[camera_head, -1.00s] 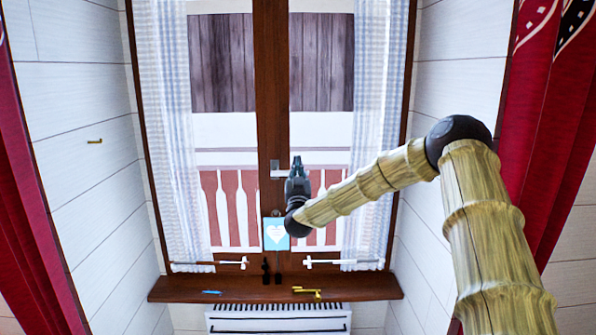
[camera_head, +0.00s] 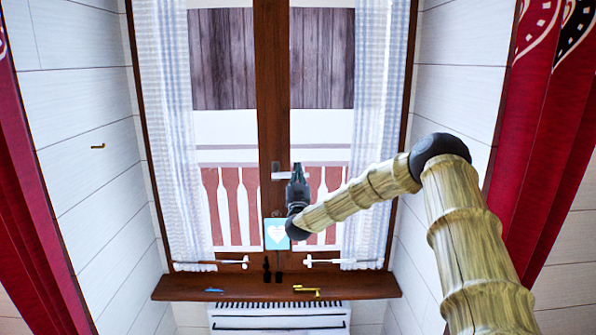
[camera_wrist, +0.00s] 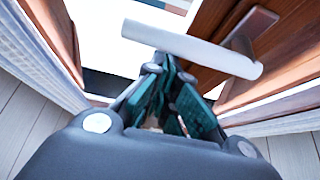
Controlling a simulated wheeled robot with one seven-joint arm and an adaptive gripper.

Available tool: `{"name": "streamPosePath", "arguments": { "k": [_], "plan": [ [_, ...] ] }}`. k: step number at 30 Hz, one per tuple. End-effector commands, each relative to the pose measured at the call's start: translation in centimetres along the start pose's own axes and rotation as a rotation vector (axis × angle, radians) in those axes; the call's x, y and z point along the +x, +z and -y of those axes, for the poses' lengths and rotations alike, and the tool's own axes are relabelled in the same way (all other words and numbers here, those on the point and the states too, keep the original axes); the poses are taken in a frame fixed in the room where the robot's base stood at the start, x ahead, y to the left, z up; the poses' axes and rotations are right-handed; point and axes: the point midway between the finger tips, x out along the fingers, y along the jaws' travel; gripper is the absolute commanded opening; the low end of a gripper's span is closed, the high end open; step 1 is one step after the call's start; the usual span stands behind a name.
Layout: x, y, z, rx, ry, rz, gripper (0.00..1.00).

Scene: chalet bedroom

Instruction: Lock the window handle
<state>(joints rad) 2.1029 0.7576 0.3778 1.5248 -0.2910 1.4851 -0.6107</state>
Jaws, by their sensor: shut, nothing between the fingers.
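The window handle (camera_head: 281,176) is a pale lever on the dark wooden middle post of the window. In the head view it lies about level, and my gripper (camera_head: 297,168) stands upright in front of it, hiding part of it. In the wrist view the lever (camera_wrist: 188,47) is a light grey bar crossing just beyond my fingertips (camera_wrist: 172,75), joined to a grey plate (camera_wrist: 252,25) on the wood. My fingers are shut and empty, close to the bar. I cannot tell whether they touch it.
A wooden sill (camera_head: 230,288) below holds a blue item (camera_head: 214,290) and a yellow key-like item (camera_head: 307,291). A blue card with a white heart (camera_head: 276,234) is beneath the handle. Checked curtains (camera_head: 179,150) flank the panes. A white radiator (camera_head: 280,318) is below the sill.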

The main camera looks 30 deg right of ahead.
Motion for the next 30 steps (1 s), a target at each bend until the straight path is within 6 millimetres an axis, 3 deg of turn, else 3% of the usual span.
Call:
{"name": "streamPosePath", "arguments": {
  "k": [30],
  "plan": [
    [-0.6, 1.0, -0.2, 0.088, 0.052, 0.001, 0.00]
  ]
}}
